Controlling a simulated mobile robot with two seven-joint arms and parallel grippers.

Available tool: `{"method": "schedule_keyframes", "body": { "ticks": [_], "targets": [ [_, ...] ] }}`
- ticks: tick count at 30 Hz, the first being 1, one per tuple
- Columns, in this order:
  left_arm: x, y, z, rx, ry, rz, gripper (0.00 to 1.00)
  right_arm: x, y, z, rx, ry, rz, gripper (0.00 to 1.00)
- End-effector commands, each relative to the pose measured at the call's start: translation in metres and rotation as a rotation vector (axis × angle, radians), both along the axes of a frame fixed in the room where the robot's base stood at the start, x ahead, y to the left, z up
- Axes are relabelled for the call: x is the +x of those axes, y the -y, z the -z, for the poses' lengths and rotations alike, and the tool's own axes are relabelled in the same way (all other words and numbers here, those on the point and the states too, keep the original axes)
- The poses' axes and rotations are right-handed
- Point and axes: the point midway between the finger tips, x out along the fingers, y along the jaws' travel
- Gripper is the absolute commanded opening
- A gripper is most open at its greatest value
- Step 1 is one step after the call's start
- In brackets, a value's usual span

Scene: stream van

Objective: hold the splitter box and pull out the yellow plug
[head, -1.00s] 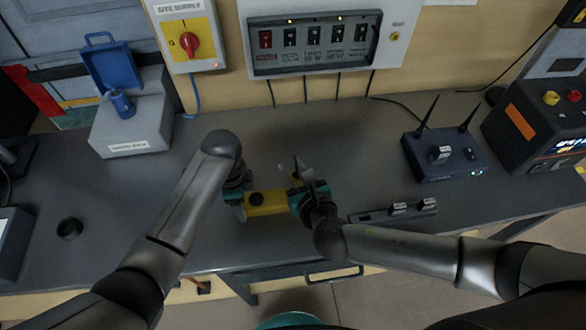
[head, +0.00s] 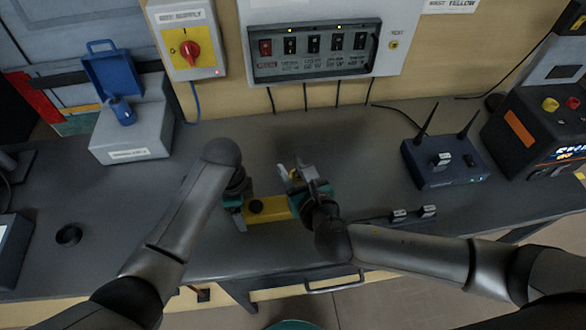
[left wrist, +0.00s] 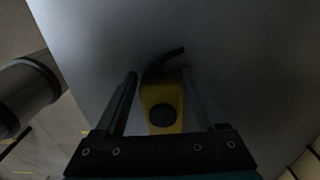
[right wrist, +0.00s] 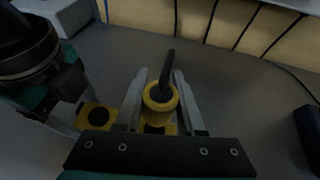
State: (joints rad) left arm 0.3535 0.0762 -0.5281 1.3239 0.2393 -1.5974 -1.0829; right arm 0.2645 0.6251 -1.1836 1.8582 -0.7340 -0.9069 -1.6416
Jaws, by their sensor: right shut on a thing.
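The yellow splitter box (head: 266,209) lies on the grey worktop between my two grippers; a black round socket shows on its top. My left gripper (head: 238,212) is at its left end. In the left wrist view the left fingers (left wrist: 160,90) stand apart on either side of the box (left wrist: 147,96), with narrow gaps. My right gripper (head: 295,178) is at its right end, shut on the yellow plug (right wrist: 153,105), whose short black cable end points up. The box also shows below the plug (right wrist: 92,107). I cannot tell whether the plug is still seated.
A blue router (head: 444,165) with two antennas stands at right. A dark strip with white-labelled plugs (head: 412,214) lies behind my right forearm. A switch panel (head: 315,50) is on the wall. The worktop behind the splitter is clear.

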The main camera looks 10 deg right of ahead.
Motion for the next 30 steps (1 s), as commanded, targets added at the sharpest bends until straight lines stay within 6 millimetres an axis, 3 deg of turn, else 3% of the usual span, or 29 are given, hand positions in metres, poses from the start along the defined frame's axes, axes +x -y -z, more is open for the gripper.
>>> {"method": "schedule_keyframes", "body": {
  "ticks": [1,6,17,23,30],
  "targets": [
    [0.0,0.0,0.0,0.0,0.0,0.0,0.79,0.0,0.0,0.0,0.0,0.001,0.0,0.0],
    [0.0,0.0,0.0,0.0,0.0,0.0,0.97,0.0,0.0,0.0,0.0,0.001,0.0,0.0],
    [0.001,0.0,-0.005,0.0,0.002,0.0,0.97,0.0,0.0,0.0,0.001,0.001,-0.001,0.0],
    [0.002,0.0,-0.032,0.0,0.006,0.0,0.97,0.0,0.0,0.0,0.001,0.001,-0.001,0.0],
    [0.001,0.0,-0.08,-0.001,0.006,0.001,0.97,0.0,0.0,0.0,0.001,0.001,-0.001,0.0]
  ]
}}
